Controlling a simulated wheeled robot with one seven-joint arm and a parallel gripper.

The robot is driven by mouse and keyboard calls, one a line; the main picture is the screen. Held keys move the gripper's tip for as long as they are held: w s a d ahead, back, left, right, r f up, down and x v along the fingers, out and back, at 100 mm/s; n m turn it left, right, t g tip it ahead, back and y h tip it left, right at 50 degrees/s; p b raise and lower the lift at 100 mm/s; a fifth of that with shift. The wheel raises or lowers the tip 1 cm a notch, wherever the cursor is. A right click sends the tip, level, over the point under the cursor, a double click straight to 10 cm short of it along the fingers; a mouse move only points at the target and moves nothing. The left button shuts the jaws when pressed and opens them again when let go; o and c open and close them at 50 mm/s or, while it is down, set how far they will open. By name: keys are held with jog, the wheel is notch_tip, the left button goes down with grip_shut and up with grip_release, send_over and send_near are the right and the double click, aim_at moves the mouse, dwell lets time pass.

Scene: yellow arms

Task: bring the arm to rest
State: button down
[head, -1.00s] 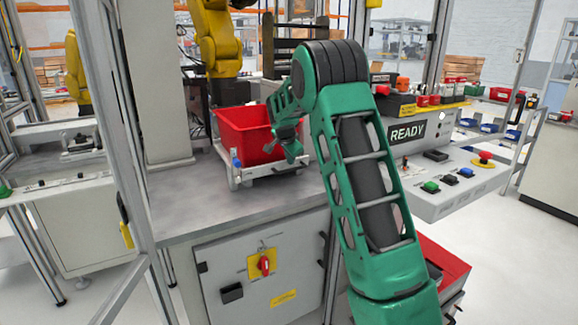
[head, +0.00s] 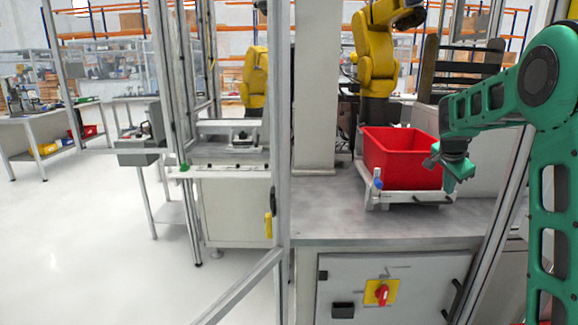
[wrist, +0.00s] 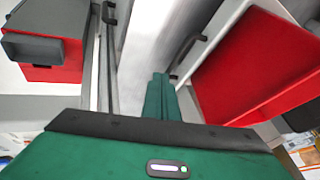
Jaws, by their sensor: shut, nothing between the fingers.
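My green arm stands at the right edge of the head view, bent over toward the workbench. My gripper (head: 452,186) hangs at the right side of the red bin (head: 393,150), pointing down; I cannot tell from this view whether it touches the bin. In the wrist view the green fingers (wrist: 158,92) lie together, shut with nothing between them. The lower part of my arm is cut off by the picture's edge.
The red bin sits in a metal holder on the grey bench (head: 350,228). A metal post (head: 278,120) and slanting rail stand left of the bench. A yellow robot arm (head: 374,60) is behind the bin. Open floor (head: 110,240) lies to the left.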

jog(key=s+a+f+n+g+y, duration=0.1)
jog(key=s+a+f+n, duration=0.1)
jog(key=s, duration=1.4)
jog(key=s+a+f+n+g+y, duration=0.2)
jog(key=s+a+n, duration=0.2)
jog(key=s, duration=1.1)
jog(key=s+a+f+n+g+y, duration=0.1)
jog(key=s+a, duration=0.5)
jog(key=s, duration=1)
jog(key=f+n, duration=0.1)
jog(key=n, duration=0.1)
jog(key=shift+s+a+f+n+g+y, duration=0.25)
jog(key=shift+s+a+n+g+y, duration=0.05)
jog(key=shift+a+n+g+y, duration=0.1)
jog(key=shift+w+f, duration=0.25)
jog(key=shift+w, duration=0.4)
